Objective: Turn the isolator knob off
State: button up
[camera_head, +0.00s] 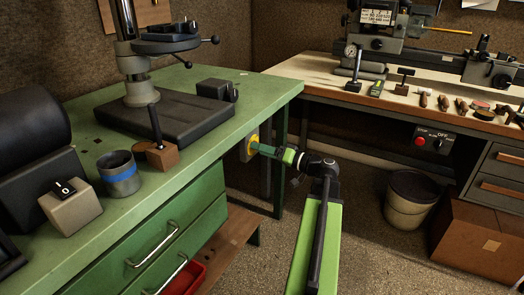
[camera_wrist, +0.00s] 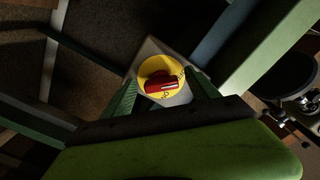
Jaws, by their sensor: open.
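The isolator is a yellow round plate on a pale box, with a red knob (camera_wrist: 160,86) at its middle, in the wrist view. In the head view the yellow plate (camera_head: 249,147) is on the end of the green bench, below its top. My gripper (camera_head: 260,148) points at it from the right, close in front. In the wrist view its two green fingers (camera_wrist: 162,82) are apart, one on each side of the knob. I cannot tell whether they touch it. The knob is hidden in the head view, and the plate's lettering is too small to read.
The green bench (camera_head: 232,104) holds a drill stand base (camera_head: 130,130), a blue-banded cup (camera_head: 121,174) and a switch box (camera_head: 70,208). A bin (camera_head: 408,210) and brown box (camera_head: 478,240) stand below.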

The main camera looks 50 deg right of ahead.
jog(key=v, duration=1.7)
jog(key=shift+s, duration=0.1)
